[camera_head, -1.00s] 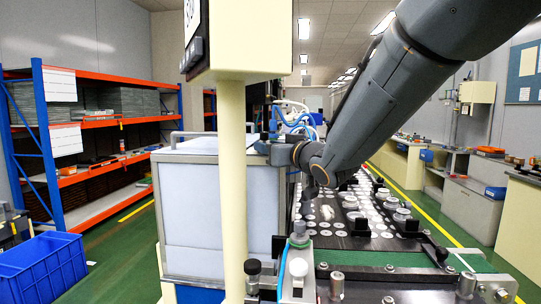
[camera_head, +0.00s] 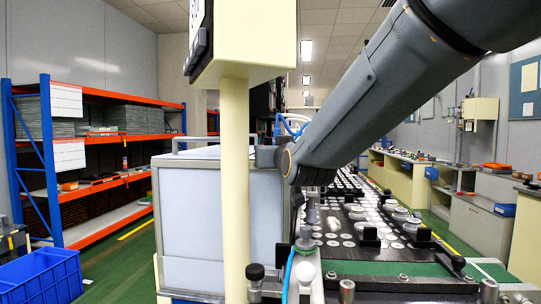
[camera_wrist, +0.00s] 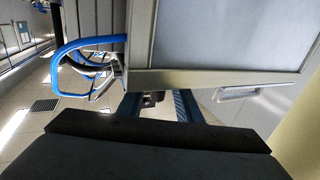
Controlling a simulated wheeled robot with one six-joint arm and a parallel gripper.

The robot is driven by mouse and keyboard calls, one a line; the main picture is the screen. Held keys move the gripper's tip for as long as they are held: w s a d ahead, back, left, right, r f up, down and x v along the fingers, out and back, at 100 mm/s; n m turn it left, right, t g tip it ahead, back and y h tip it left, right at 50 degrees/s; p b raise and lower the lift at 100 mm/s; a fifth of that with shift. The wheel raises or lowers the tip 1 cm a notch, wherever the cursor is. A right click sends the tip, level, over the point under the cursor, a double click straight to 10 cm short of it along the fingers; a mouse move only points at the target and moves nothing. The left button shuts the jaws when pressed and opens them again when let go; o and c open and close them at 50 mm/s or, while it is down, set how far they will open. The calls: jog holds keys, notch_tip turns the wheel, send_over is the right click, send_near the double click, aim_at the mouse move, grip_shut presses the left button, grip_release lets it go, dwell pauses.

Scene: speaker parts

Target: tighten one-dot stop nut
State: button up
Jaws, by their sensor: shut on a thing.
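My gripper (camera_wrist: 158,100) shows in the wrist view as two blue-grey fingers. A small dark part (camera_wrist: 152,98) sits between them, and they are shut on it. I see no dot on it, so I cannot tell whether it is the one-dot stop nut. In the head view my gripper (camera_head: 312,212) hangs below the arm's end, over the near left corner of the conveyor (camera_head: 385,268). A grey knob-like fitting (camera_head: 305,238) stands upright just below it. I cannot tell whether the two touch.
A pale cabinet (camera_head: 215,220) stands directly left of the gripper, behind a cream post (camera_head: 234,180). Blue hoses (camera_wrist: 75,52) run close beside the cabinet.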

jog(key=shift+r, duration=0.35)
jog(key=o, duration=1)
jog(key=shift+o, duration=0.3)
jog(key=shift+f, duration=0.15)
jog(key=b+v, duration=0.1)
jog(key=v, duration=0.6)
jog(key=shift+s, duration=0.4)
